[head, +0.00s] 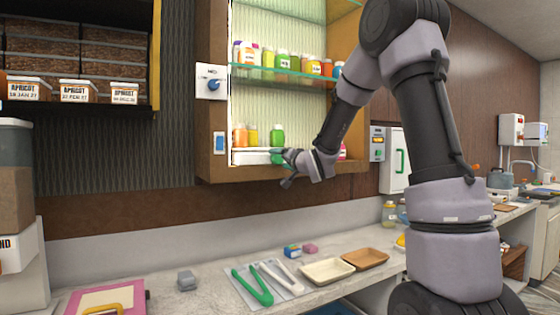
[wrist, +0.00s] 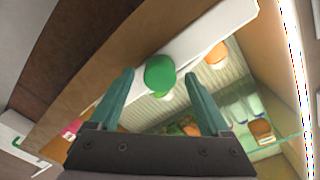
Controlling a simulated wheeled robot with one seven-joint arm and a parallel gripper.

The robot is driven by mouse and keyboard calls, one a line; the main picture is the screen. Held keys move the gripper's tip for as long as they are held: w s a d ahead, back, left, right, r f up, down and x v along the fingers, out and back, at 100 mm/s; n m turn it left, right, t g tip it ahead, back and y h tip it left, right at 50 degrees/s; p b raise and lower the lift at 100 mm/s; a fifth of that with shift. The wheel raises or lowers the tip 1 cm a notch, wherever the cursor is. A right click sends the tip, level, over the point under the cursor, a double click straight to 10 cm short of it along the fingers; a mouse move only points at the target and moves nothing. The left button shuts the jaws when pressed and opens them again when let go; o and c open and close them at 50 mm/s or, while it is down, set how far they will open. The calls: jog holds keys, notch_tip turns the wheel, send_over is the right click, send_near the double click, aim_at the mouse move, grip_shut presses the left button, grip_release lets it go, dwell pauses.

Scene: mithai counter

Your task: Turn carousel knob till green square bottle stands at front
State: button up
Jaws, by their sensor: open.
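A round green knob (wrist: 160,72) sits on the front of a white panel (wrist: 215,28) at the cabinet's lower edge. In the head view the panel (head: 248,157) shows, but the knob is mostly hidden by my gripper (head: 281,158). In the wrist view my gripper (wrist: 160,76) is open, its two teal fingers on either side of the knob; contact cannot be told. On the bottom level, a green bottle (head: 277,135) stands just above the gripper, with yellow (head: 252,137) and orange (head: 240,137) bottles to its left. Whether the green one is square is unclear.
A glass shelf (head: 290,75) above holds several coloured bottles. A white plate with a blue dial (head: 213,84) is on the cabinet's left post. Below, the counter holds green tongs (head: 252,287), a cream tray (head: 327,271) and a brown tray (head: 365,258).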

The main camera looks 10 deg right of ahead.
jog(key=shift+w+a, duration=0.15)
jog(key=shift+w, duration=0.2)
grip_shut()
